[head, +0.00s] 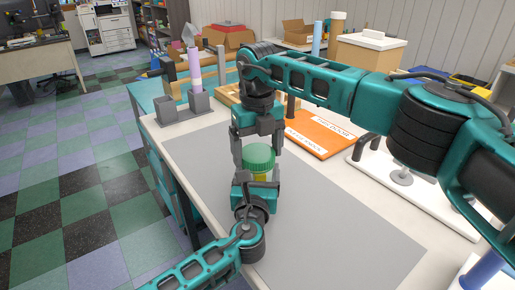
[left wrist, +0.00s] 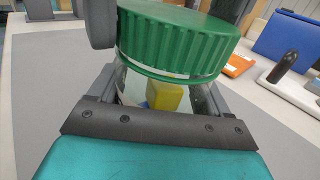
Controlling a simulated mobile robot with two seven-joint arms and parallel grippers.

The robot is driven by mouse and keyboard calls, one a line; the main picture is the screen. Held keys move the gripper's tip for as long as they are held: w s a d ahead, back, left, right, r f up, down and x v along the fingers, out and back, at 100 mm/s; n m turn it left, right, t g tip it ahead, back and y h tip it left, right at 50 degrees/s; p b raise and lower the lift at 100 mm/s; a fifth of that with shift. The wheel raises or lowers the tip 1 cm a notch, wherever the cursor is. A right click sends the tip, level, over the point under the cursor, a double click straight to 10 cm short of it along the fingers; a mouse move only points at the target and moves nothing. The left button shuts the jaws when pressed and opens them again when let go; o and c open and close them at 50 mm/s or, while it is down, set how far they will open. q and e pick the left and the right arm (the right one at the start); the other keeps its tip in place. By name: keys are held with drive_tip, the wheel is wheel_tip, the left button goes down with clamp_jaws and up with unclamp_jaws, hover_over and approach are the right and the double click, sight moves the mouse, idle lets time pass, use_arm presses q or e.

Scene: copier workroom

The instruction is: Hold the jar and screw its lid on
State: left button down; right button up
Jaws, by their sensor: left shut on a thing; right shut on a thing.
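The clear jar (left wrist: 205,100) stands upright on the grey mat, with a yellow block and a bit of blue inside. Its ribbed green lid (head: 258,156) sits at the jar's mouth; it also shows large in the left wrist view (left wrist: 175,42). I cannot tell how tightly the lid is seated. My left gripper (head: 257,186) comes from the near side and is shut on the jar's body, hiding much of it. My right gripper (head: 257,146) points down from above, its fingers shut on the lid from both sides.
The grey mat (head: 330,235) is clear around the jar. Behind it are an orange board (head: 320,136) with labels and a white base (head: 420,190). The table's left edge is close.

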drive_tip(key=m, duration=0.5)
drive_tip(key=shift+m, duration=0.4)
drive_tip(key=m, duration=0.3)
drive_tip(key=shift+m, duration=0.3)
drive_tip(key=m, duration=0.3)
drive_tip(key=shift+m, duration=0.4)
drive_tip(key=m, duration=0.4)
drive_tip(key=shift+m, duration=0.4)
drive_tip(key=o, duration=0.9)
wheel_tip(320, 180, up, 12)
